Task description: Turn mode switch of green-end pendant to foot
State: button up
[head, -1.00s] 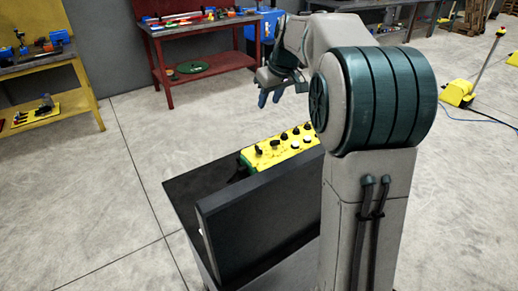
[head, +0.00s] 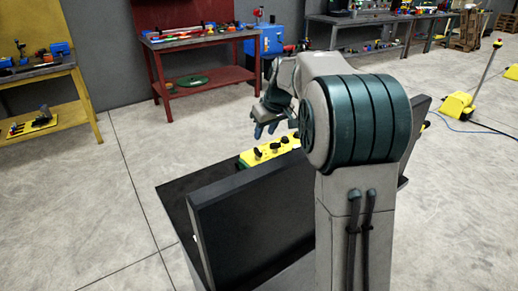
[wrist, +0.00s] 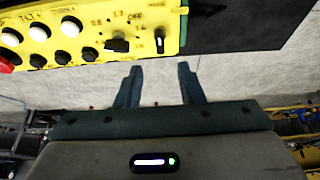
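The yellow pendant (head: 272,152) with a green end (head: 246,163) lies on the dark cart top, partly hidden by my arm and a black panel. In the wrist view the pendant (wrist: 85,62) fills the upper left, showing white and black buttons, part of a red button and two black knobs. The small knob at its right end (wrist: 160,41) has a white pointer line and seems to be the mode switch; its lettering is too small to read surely. My gripper (wrist: 160,86) is open and empty, its fingers apart from the pendant. It also shows in the head view (head: 265,130), above the pendant.
The upright black panel (head: 250,205) stands in front of the pendant on the cart (head: 178,192). A red workbench (head: 200,40) and a yellow one (head: 45,105) stand behind. A yellow floor device (head: 456,106) is at right. Open floor lies left.

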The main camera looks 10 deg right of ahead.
aim_at(258, 150)
jog(key=x, duration=0.9)
grip_shut()
